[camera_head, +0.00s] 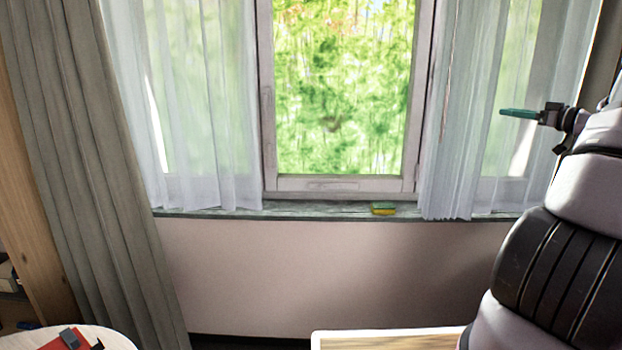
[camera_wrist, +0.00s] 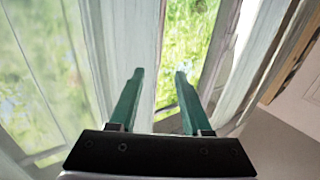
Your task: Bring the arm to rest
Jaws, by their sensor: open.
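My gripper (camera_wrist: 158,75) shows in the wrist view with its two green fingers apart and nothing between them. In the head view my gripper (camera_head: 503,112) is at the right, raised above sill height and pointing left in front of the right sheer curtain. My arm rises along the right edge of the head view. The wrist view looks past the fingers at the window and curtains. I see no contact between the fingers and anything else.
A green and yellow sponge (camera_head: 383,209) lies on the window sill (camera_head: 310,209). Sheer curtains (camera_head: 205,110) flank the window, with a grey curtain (camera_head: 85,150) at left. A round table (camera_head: 108,338) with a red item and a wooden top (camera_head: 390,340) show at the bottom.

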